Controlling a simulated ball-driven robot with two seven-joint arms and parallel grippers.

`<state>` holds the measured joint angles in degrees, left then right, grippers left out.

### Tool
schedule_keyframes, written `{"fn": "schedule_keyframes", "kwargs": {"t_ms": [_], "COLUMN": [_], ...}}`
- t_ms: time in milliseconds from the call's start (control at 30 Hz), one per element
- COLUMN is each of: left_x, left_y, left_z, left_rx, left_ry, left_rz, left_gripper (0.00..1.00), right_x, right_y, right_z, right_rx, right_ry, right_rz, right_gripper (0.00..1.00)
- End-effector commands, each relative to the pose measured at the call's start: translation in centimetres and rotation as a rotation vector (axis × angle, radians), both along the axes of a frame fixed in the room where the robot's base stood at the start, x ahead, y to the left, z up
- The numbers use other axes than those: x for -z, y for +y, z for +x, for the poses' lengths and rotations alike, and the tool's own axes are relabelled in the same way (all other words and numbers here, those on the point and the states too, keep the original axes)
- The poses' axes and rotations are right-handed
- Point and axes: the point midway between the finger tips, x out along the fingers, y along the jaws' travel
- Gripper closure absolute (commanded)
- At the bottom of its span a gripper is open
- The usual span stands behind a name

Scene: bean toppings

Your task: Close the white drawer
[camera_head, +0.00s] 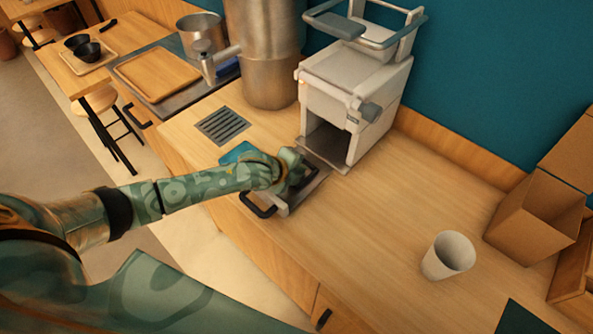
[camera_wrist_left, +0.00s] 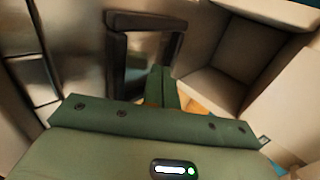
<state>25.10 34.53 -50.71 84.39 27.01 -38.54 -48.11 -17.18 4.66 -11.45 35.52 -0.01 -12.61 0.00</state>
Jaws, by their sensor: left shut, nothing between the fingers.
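A white machine (camera_head: 350,100) stands on the counter against the teal wall, with a dark open compartment low in its front. A pale, low drawer-like part (camera_head: 311,189) lies in front of that opening, partly hidden by my left gripper. A black handle (camera_head: 258,207) is at its near end, by the counter edge. My left gripper (camera_head: 298,176) is just above this part and in front of the machine. In the left wrist view its fingers (camera_wrist_left: 162,88) are shut and empty, close to a dark handle-like frame (camera_wrist_left: 118,62), with a pale hollow box beside them. My right gripper is out of view.
A white cup (camera_head: 448,256) and a cardboard box (camera_head: 535,218) stand on the right of the counter (camera_head: 390,215). A metal cylinder (camera_head: 268,60), a drain grate (camera_head: 222,125) and a wooden tray (camera_head: 157,74) are on the left. The counter's middle right is clear.

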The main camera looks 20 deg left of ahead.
Motion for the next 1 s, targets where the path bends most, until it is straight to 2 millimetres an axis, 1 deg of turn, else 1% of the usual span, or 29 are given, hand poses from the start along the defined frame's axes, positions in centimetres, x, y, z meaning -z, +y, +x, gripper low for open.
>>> {"fn": "schedule_keyframes", "kwargs": {"t_ms": [167,300,400,500,633,1000], "left_x": [0.4,0.7,0.8,0.6,0.2,-0.2], "left_y": [-1.6,-3.0,-3.7,-4.2,-4.5,-4.4], "left_z": [4.5,8.4,10.5,11.9,12.6,12.5], "left_rx": [0.000,0.001,0.000,0.000,0.001,0.001], "left_ry": [-0.004,-0.002,0.000,0.001,0.001,0.000], "left_rz": [-0.001,0.000,0.000,0.000,0.002,0.001], "left_gripper": [1.00,1.00,1.00,1.00,1.00,1.00], "right_x": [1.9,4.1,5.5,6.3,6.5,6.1], "right_y": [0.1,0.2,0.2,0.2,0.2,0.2], "right_z": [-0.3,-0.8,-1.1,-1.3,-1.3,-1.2], "right_rx": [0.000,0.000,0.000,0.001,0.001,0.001], "right_ry": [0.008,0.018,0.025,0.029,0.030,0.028], "right_rz": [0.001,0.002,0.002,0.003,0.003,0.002], "right_gripper": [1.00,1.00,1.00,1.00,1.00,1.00]}}
